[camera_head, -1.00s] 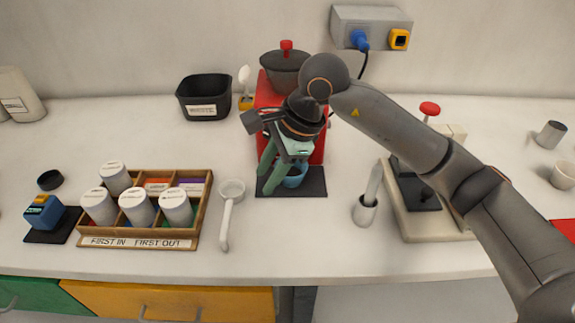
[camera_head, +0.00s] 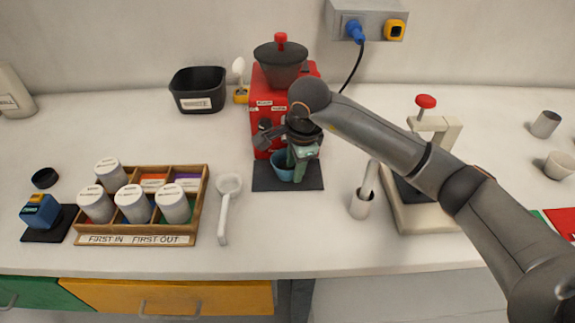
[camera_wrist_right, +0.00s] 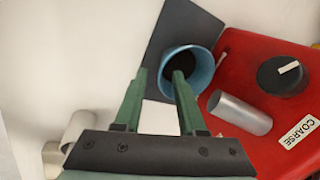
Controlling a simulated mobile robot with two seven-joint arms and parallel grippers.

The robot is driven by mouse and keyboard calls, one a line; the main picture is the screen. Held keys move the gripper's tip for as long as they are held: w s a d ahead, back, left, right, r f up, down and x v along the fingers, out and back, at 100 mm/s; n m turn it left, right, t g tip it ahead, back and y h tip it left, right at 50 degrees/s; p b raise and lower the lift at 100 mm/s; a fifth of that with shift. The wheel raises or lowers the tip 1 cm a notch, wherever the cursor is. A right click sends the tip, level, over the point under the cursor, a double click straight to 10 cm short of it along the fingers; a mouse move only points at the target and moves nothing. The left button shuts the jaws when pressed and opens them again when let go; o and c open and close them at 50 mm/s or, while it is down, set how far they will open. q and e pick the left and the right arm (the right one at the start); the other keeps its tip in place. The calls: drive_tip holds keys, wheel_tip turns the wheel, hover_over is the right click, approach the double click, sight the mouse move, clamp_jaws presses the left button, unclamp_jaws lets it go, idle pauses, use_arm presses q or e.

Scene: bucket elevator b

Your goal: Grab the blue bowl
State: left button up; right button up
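The blue bowl (camera_head: 281,168) stands on a dark mat (camera_head: 266,184) in front of the red grinder. In the right wrist view the blue bowl (camera_wrist_right: 204,68) has a dark inside. My right gripper (camera_head: 297,172) is low at the bowl and partly covers it in the head view. In the wrist view its green fingers (camera_wrist_right: 160,76) are apart. The right finger's tip overlaps the bowl's opening and the left one lies outside the rim. I cannot tell whether either touches. My left gripper is not in view.
The red grinder (camera_head: 263,101) stands behind the bowl, with a metal spout (camera_wrist_right: 240,114) close to it. A wooden tray (camera_head: 205,190) of canisters is farther left.

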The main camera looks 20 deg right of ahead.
drive_tip(key=shift+x, duration=1.3)
clamp_jaws()
idle(0.4)
